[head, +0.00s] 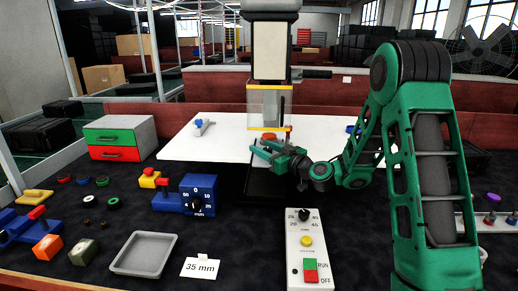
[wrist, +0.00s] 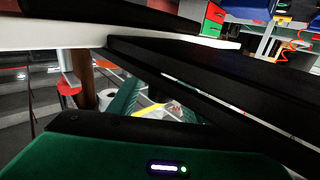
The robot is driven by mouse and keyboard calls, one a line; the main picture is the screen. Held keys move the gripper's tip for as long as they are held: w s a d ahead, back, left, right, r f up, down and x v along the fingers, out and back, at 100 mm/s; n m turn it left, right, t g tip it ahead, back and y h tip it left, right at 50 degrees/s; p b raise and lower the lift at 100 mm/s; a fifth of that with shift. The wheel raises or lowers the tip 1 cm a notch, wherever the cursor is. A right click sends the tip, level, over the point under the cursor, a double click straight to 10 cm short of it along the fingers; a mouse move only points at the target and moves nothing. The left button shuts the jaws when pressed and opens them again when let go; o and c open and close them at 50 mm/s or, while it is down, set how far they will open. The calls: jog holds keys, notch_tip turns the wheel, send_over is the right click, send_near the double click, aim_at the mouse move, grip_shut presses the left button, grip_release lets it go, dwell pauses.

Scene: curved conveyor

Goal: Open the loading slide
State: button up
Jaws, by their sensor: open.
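A press-like machine (head: 270,50) stands at the back centre, with a clear guard (head: 262,103) edged in yellow. A black plate (head: 262,186), which looks like the loading slide, extends below it toward me; how far it is open I cannot tell. An orange-red knob (head: 268,137) shows just under the guard. My gripper (head: 261,150) is open in front of the knob and above the black plate, with nothing visible between its fingers. In the wrist view, my green fingers (wrist: 155,107) are beside dark slabs (wrist: 215,65), and a brown post with a red part (wrist: 82,80) is at left.
A white board (head: 200,145) lies around the machine. A blue dial box (head: 198,195), a grey tray (head: 143,254), a "35 mm" card (head: 200,268) and a RUN/OFF control panel (head: 307,250) stand in front. A drawer box (head: 118,138) is at left. My arm covers the right side.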

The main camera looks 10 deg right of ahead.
jog(key=shift+x, duration=0.95)
